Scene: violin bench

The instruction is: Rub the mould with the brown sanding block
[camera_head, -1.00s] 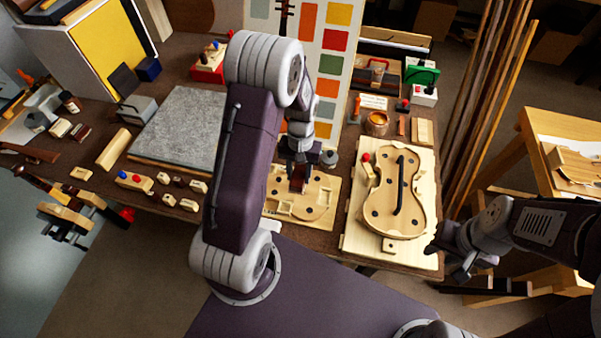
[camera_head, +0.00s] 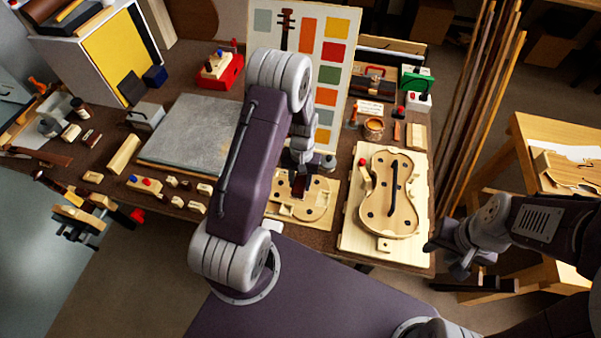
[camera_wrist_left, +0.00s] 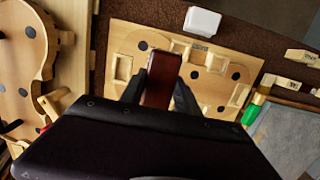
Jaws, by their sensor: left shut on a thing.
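The brown sanding block (camera_wrist_left: 158,82) is held between the dark fingers of my left gripper (camera_wrist_left: 160,88) in the left wrist view. It also shows below my left gripper (camera_head: 301,172) in the head view, as a dark red-brown block (camera_head: 299,188). The pale wooden mould (camera_wrist_left: 205,75), violin-shaped with dark holes and cut-outs, lies on a light board under the block; it also shows in the head view (camera_head: 318,196). The block and fingers hide part of it. I cannot tell whether block and mould touch. My right gripper (camera_head: 444,260) looks open and empty, right of the bench.
A second violin-shaped form (camera_head: 388,215) on a pale board (camera_head: 356,240) lies to the right. A grey slab (camera_head: 185,135) and small blocks lie left. A small white block (camera_wrist_left: 202,21) sits beside the mould board. A color chart (camera_head: 340,60) stands behind.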

